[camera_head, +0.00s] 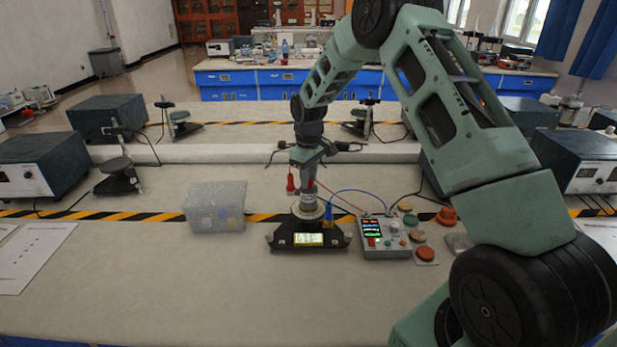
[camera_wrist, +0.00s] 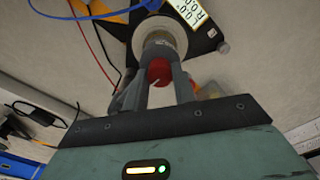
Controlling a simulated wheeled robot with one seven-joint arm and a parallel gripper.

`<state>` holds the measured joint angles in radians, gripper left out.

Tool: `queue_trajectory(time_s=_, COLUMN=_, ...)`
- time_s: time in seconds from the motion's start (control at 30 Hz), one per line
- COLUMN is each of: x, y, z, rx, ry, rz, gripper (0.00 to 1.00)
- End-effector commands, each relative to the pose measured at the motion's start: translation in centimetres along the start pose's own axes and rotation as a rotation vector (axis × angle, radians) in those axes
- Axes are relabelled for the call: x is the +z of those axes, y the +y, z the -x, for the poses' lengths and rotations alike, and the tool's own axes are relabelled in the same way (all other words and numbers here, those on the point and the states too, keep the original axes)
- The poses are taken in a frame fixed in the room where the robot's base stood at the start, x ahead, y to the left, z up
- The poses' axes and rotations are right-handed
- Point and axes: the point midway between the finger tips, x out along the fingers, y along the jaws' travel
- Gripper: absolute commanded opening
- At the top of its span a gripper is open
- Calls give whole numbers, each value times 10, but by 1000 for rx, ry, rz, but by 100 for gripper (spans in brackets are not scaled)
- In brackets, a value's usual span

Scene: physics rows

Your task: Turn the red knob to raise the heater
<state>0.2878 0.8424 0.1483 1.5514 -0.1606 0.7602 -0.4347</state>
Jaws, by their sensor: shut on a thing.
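The red knob (camera_wrist: 159,72) shows in the wrist view between the two grey fingers of my gripper (camera_wrist: 153,84). The fingers are shut on its sides and hide part of it. Beyond the knob is a pale round disc (camera_wrist: 161,38) on a black base (camera_wrist: 198,42). In the head view my gripper (camera_head: 308,168) points down over the grey upright body (camera_head: 309,199) of the device. That body stands on the black base (camera_head: 284,238) with a lit display (camera_head: 308,239). The knob is mostly hidden there. I cannot tell which part is the heater.
A control box (camera_head: 384,238) with a screen stands to the right, joined by red and blue wires. The bench front (camera_head: 230,290) is clear.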

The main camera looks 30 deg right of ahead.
Motion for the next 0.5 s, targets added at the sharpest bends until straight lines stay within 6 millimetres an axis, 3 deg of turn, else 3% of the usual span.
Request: queue_trajectory(time_s=0.5, x=-1, y=1, z=1, rx=2, ry=2, rz=42, gripper=4)
